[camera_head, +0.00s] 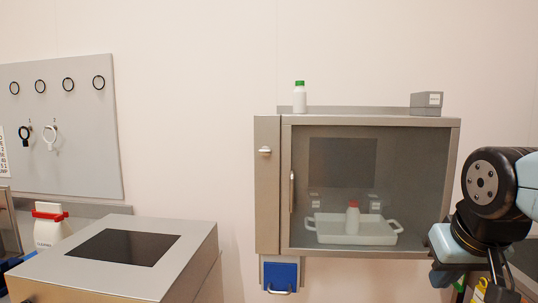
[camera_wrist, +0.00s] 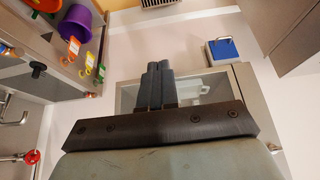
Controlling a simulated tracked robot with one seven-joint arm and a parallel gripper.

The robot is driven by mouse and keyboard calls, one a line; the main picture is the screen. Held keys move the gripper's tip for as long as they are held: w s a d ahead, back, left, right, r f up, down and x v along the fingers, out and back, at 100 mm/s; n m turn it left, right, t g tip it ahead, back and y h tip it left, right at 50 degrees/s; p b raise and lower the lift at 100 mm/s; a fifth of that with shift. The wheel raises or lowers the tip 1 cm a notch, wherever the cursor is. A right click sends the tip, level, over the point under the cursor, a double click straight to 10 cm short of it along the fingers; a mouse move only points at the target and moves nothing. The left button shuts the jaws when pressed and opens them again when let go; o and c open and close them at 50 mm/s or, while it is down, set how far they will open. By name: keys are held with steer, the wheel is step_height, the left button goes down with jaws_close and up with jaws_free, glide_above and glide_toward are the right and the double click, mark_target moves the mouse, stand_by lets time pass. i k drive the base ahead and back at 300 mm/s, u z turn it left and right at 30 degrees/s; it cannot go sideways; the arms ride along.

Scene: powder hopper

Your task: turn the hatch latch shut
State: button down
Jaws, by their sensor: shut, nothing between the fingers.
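The hatch is a grey wall cabinet (camera_head: 357,122) with a glass door, which looks closed. A small pale latch (camera_head: 265,151) lies roughly level on the cabinet's left panel. An upright door handle (camera_head: 292,190) is at the glass door's left edge. In the wrist view the cabinet appears upside down behind my gripper, with what looks like the latch (camera_wrist: 273,148) at lower right. My gripper (camera_wrist: 157,66) is shut and empty, its fingers together and apart from the latch. In the head view my arm is at the far right, well right of the latch.
A white tray (camera_head: 330,238) with a red-capped bottle (camera_head: 353,217) is behind the glass. A green-capped bottle (camera_head: 299,98) and grey box (camera_head: 426,103) stand on top. A blue box (camera_head: 281,275) hangs below. A metal unit (camera_head: 195,250) stands at lower left.

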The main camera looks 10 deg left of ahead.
mark_target(266, 150)
steer(key=z, duration=1.45)
steer(key=k, duration=1.65)
steer(key=u, duration=1.4)
steer(key=i, duration=1.05)
steer(key=u, duration=0.1)
